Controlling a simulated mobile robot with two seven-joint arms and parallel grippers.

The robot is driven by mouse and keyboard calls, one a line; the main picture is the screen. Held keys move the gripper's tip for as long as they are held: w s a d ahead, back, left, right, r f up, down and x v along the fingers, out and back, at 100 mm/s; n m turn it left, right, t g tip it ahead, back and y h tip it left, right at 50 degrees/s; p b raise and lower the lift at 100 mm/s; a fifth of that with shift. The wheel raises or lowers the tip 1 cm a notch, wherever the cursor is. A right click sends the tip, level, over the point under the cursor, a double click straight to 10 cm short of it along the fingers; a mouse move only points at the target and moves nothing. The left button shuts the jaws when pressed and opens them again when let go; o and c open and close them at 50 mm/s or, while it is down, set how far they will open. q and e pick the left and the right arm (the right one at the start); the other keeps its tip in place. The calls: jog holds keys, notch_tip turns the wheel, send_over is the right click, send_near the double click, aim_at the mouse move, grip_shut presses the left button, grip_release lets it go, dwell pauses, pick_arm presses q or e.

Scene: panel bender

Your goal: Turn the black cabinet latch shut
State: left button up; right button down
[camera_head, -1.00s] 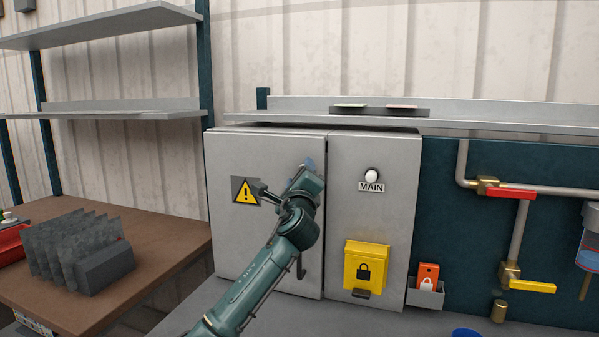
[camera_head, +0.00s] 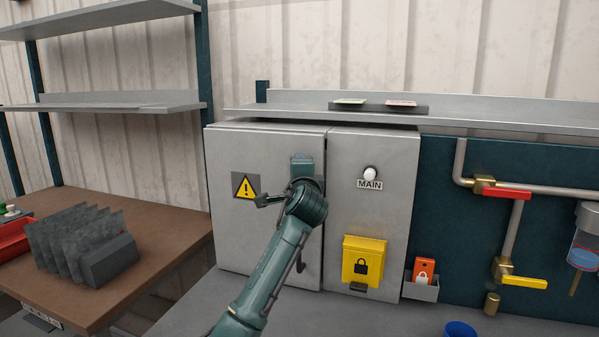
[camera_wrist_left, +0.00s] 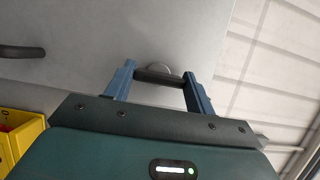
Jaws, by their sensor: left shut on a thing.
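The black latch (camera_wrist_left: 158,77) shows in the left wrist view as a short dark bar between my two blue fingers, in front of a round plate on the grey cabinet door. My left gripper (camera_wrist_left: 159,74) is shut on it, with a finger at each end of the bar. In the head view my left gripper (camera_head: 302,165) is at the upper right of the left door of the grey cabinet (camera_head: 240,240), and it hides the latch there. A dark door handle (camera_head: 300,263) is lower on the same door. My right gripper is in neither view.
A yellow warning sign (camera_head: 245,187) is left of my gripper. A grey shelf (camera_head: 470,115) runs just above the cabinet. Pipes with red and yellow valve levers are at right.

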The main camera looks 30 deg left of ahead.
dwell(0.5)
pick_arm(q)
jog(key=o, duration=1)
jog(key=b+v, duration=0.2)
jog(key=v, duration=1.1)
jog(key=shift+s+b, duration=0.1)
jog(key=shift+b, duration=0.3)
jog(key=shift+d, duration=0.15)
